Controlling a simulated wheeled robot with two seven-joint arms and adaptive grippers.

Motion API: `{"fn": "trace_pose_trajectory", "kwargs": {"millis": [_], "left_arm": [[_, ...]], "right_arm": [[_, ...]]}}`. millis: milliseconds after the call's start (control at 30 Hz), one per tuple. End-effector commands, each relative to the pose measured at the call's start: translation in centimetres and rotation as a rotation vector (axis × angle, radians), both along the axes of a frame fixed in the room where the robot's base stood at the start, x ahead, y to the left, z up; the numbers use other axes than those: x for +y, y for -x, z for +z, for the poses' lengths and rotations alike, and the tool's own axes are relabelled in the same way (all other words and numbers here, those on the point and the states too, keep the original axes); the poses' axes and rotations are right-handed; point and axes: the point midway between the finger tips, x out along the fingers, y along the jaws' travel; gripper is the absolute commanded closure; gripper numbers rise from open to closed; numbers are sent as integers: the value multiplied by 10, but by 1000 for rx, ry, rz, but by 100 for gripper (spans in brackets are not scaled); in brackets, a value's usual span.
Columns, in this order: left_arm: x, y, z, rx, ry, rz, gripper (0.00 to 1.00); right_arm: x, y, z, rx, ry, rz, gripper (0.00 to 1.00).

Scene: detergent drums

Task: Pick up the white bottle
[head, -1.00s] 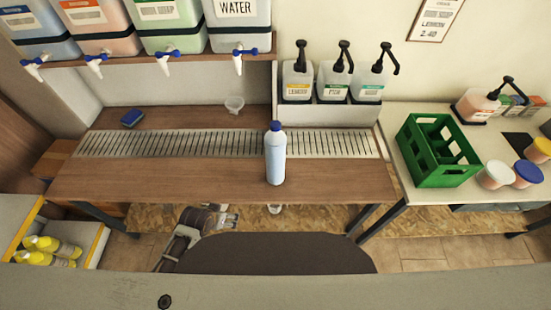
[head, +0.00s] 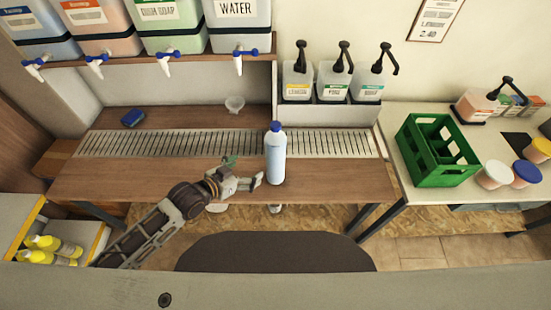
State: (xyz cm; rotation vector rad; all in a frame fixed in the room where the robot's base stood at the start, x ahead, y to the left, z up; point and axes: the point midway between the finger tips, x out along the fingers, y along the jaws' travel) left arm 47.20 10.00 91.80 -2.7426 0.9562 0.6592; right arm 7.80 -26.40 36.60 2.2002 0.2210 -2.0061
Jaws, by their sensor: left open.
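The white bottle (head: 275,158), pale with a blue cap, stands upright on the wooden table (head: 130,182), near its front edge and in front of the slotted metal grate. My left gripper (head: 247,172) is just left of the bottle, over the table, with its fingers open toward the bottle. Nothing shows between the fingers. I cannot tell whether a fingertip touches the bottle. My right gripper is not in view.
Pump bottles (head: 333,80) stand at the back right. A green crate (head: 435,150) is on the right counter. Dispenser taps (head: 238,62) hang above.

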Motion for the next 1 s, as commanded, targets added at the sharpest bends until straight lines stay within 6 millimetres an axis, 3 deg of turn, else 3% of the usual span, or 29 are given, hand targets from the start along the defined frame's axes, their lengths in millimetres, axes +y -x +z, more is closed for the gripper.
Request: {"fn": "trace_pose_trajectory", "kwargs": {"millis": [133, 300, 733, 1000], "left_arm": [[-10, 5, 20, -40, 37, -49, 10], [-14, 8, 29, -55, 59, -70, 10], [-16, 7, 29, -57, 61, -70, 10], [-25, -5, 23, -58, 62, -69, 10]], "right_arm": [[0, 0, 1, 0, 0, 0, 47], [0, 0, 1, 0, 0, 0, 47], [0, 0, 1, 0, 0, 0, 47], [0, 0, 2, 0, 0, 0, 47]]}}
